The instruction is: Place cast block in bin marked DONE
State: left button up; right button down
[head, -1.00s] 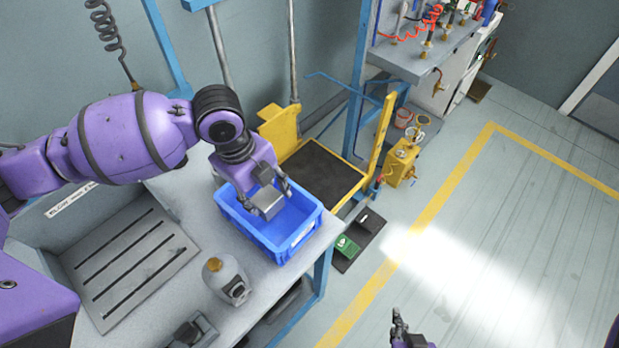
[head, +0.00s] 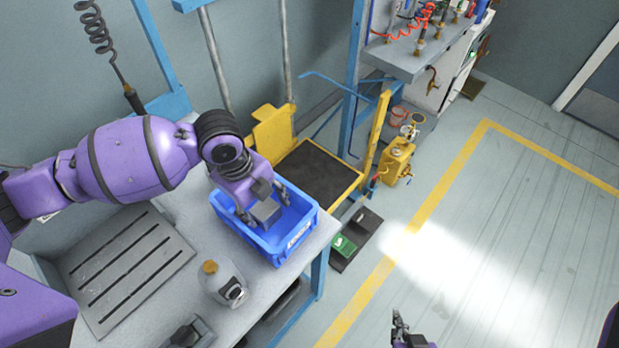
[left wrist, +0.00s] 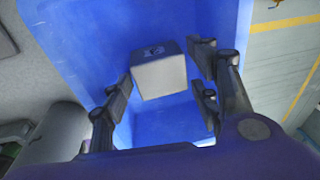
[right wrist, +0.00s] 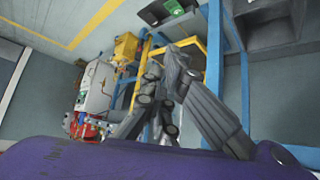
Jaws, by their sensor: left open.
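The cast block (head: 265,213) is a grey cube inside the blue bin (head: 298,238) on the bench. The bin has a white label on its front, too small to read in the head view. My left gripper (head: 266,208) reaches down into the bin with its fingers on either side of the block. In the left wrist view the fingers are open, with a gap between the block (left wrist: 160,75) and the right-hand finger. Whether the block rests flat on the bin floor is hard to tell. My right gripper (head: 402,330) is empty, away from the bench; its finger gap is unclear.
A bottle with a tan cap (head: 222,284) stands on the bench in front of the bin. A slotted metal plate (head: 130,268) lies to the left. A yellow-framed platform (head: 322,175) and a green pedal (head: 343,246) are beyond the bench. The floor at right is clear.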

aim_at(254, 210)
pick_arm(q)
notch_tip(254, 210, up, 12)
jog(key=a, duration=0.1)
jog(key=shift+s+a+p, duration=0.3)
jog(key=shift+a+p, duration=0.1)
dwell(0.5)
